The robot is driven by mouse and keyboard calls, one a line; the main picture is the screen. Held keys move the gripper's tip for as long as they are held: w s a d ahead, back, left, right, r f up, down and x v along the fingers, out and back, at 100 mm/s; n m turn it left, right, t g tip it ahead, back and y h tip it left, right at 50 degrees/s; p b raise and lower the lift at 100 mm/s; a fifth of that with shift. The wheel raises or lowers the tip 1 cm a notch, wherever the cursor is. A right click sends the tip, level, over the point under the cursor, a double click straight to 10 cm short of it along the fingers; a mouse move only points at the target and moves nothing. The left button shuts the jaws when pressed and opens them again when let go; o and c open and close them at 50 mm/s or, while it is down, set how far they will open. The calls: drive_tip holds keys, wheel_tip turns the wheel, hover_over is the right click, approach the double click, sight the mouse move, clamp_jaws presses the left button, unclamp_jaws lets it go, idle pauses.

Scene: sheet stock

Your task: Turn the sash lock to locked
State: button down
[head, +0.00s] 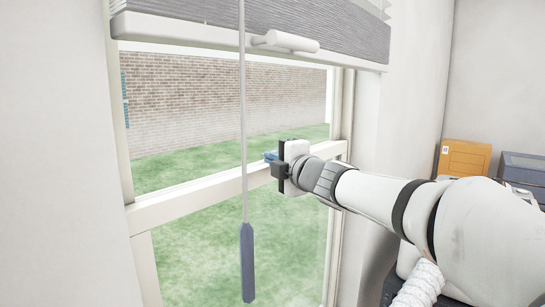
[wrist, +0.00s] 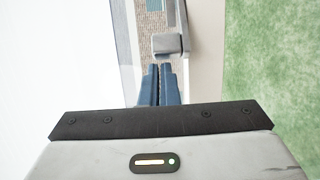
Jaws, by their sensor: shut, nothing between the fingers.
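The sash lock (wrist: 167,44) shows in the wrist view as a small grey block by the pale meeting rail (wrist: 207,50), just ahead of my fingertips. In the head view I cannot make out the lock; my gripper probably covers it. My gripper (head: 269,156) is at the window's meeting rail (head: 195,198), near its right part. In the wrist view its blue fingers (wrist: 160,70) are shut together with nothing between them. The fingertips are close to the lock, but I cannot tell whether they touch it. The lock's turn position is not clear.
A blind wand (head: 247,262) hangs on a cord in front of the window, left of my gripper. The raised blind (head: 300,22) and its white handle (head: 286,41) are above. An orange box (head: 464,158) and a grey-blue box (head: 522,168) stand at the right.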

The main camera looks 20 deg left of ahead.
drive_tip(key=shift+w+d+r, duration=0.25)
drive_tip(key=shift+d+r, duration=0.05)
drive_tip(key=shift+d, duration=0.35)
drive_tip(key=shift+w+d, duration=0.1)
drive_tip(key=shift+d, duration=0.1)
idle(1.2)
